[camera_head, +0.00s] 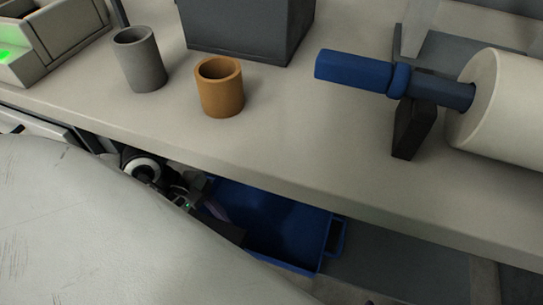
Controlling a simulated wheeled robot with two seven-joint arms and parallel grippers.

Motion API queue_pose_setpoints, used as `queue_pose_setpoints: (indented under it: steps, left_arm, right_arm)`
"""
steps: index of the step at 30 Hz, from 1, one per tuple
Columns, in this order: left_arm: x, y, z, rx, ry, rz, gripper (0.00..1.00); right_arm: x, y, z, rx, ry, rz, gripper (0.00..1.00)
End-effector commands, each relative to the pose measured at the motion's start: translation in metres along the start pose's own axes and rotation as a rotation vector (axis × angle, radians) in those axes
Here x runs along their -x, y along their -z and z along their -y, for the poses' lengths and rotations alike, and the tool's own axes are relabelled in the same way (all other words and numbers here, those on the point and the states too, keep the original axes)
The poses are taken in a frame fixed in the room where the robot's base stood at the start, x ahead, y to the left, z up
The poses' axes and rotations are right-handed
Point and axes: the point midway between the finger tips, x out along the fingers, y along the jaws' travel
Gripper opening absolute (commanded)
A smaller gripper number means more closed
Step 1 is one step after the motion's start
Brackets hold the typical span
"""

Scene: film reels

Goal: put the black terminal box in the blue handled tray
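The blue handled tray (283,262) lies below the bench's front edge, with its handle (337,237) at its right end. The bench edge and a large pale grey surface hide part of it. My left arm comes in from the left under the bench edge. Its gripper (218,215) is at the tray's left end, dark and partly hidden, so its fingers are unclear. A dark shape (230,234) beside it, over the tray's left part, may be the black terminal box, but I cannot tell whether it is held. My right gripper is not in view.
On the bench (300,140) stand a grey cup (141,62), an orange cup (220,90) and a dark grey box (245,25). A blue-handled rod (350,72) rests on a black support (411,130) beside a cream cylinder (505,105). The bench overhangs the tray.

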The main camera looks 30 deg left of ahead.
Motion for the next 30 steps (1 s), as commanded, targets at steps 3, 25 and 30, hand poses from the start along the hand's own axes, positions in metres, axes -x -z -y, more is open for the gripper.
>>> queue_pose_setpoints:
  steps: [3,25,30]
  left_arm:
    - [-0.004,-0.012,-0.014,-0.003,-0.009,0.005,0.16]
    - [-0.037,-0.093,-0.097,-0.002,-0.005,0.006,0.16]
    - [-0.060,-0.083,-0.096,0.001,0.001,0.001,0.16]
  right_arm:
    - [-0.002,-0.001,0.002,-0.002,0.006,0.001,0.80]
    - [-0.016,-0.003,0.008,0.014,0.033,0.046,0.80]
    - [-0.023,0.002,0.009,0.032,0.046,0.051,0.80]
